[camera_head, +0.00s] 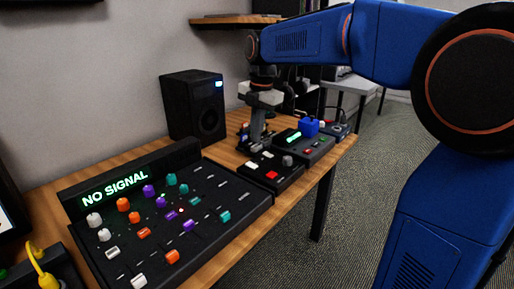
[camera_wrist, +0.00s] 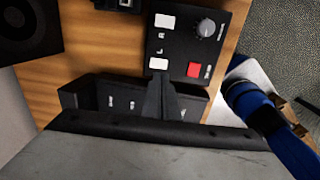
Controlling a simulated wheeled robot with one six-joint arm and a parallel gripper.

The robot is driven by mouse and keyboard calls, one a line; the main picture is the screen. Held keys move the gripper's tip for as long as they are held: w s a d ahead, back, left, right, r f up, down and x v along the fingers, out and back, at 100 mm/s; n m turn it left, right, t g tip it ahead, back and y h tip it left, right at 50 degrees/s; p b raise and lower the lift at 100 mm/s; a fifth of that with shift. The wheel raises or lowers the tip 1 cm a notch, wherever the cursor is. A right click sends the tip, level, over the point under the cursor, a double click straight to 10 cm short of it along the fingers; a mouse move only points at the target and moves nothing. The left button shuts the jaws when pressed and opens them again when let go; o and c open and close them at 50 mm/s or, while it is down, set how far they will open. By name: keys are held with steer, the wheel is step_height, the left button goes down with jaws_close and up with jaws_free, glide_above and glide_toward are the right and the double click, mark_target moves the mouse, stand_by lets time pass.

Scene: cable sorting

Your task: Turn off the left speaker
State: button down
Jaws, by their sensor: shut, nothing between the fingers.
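A black speaker (camera_head: 193,108) stands against the wall, with a small bluish-white light at its top right; part of a speaker (camera_wrist: 38,52) shows at the wrist view's upper left. A small black switch box (camera_head: 270,185) carries two white buttons, a red button (camera_wrist: 194,70) and a grey knob (camera_wrist: 205,27). Small letters L and R sit between the lower white button (camera_wrist: 158,63) and the upper white button (camera_wrist: 164,20). My gripper (camera_wrist: 162,82) is shut and empty, its tips close to the lower white button; I cannot tell whether they touch.
A large mixer (camera_head: 180,215) showing NO SIGNAL fills the front of the wooden table. A black device (camera_head: 318,146) with a green display and a blue block (camera_head: 309,127) sit right of the switch box. A yellow cable (camera_head: 40,262) is at the lower left.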

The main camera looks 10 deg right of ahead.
step_height(320, 180, up, 5)
glide_above(249, 163)
steer(key=s+d, duration=0.2)
steer(key=s, duration=0.1)
steer(key=shift+w+d, duration=0.1)
steer(key=shift+d, duration=0.05)
steer(key=shift+w+a+r, duration=0.15)
steer(key=shift+w+a, duration=0.3)
steer(key=shift+w, duration=0.05)
steer(key=f, duration=0.4)
steer(key=w+f, duration=0.1)
steer(key=f, duration=0.4)
steer(key=a+f, duration=0.1)
steer(key=f, duration=0.4)
steer(key=shift+w, duration=0.2)
